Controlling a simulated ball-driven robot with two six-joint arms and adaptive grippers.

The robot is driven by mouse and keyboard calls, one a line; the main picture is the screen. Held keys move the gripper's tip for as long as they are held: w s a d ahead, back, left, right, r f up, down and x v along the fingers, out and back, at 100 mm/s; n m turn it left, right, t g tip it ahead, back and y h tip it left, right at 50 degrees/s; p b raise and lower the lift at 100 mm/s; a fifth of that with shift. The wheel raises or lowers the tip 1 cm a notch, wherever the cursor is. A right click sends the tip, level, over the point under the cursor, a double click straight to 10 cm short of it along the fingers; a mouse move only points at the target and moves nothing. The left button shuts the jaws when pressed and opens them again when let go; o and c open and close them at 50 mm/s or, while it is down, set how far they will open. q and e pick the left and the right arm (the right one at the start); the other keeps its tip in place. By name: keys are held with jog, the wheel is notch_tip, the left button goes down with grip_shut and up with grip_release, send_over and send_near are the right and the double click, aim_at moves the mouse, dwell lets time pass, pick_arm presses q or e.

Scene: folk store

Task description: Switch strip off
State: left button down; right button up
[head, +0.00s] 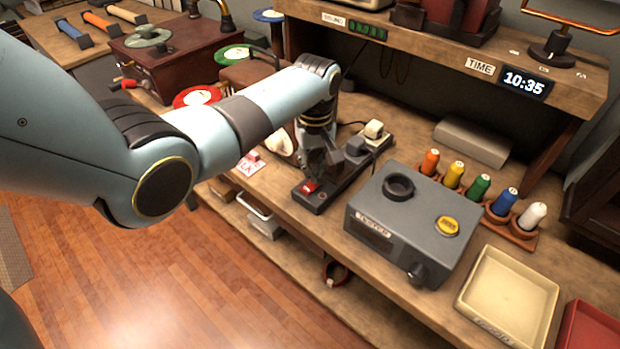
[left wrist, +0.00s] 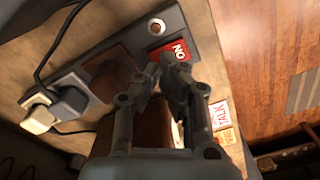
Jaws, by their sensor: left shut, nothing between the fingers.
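The dark power strip (head: 340,184) lies on the wooden bench, with plugs in its far end. Its red switch (head: 309,187) is at the near end. In the left wrist view the strip (left wrist: 126,50) runs diagonally, and the red switch (left wrist: 180,50) shows white lettering that reads ON. My left gripper (head: 318,172) points down over the strip's near end. Its fingers (left wrist: 172,64) are shut and empty, with the tips right beside the switch and partly covering its edge. I cannot tell whether they touch it. My right gripper is not in view.
A grey tester box (head: 400,230) stands just right of the strip. Several thread spools stand behind it, and a cream tray (head: 510,295) is at the front right. Small labelled cards (head: 250,163) lie left of the strip. A shelf with a clock (head: 525,83) overhangs the back.

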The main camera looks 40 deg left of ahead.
pick_arm(q)
notch_tip(320, 180, up, 2)
jog(key=shift+r+p, duration=0.25)
jog(key=shift+p, duration=0.85)
jog(key=shift+w+r, duration=0.1)
jog(key=shift+r, duration=1)
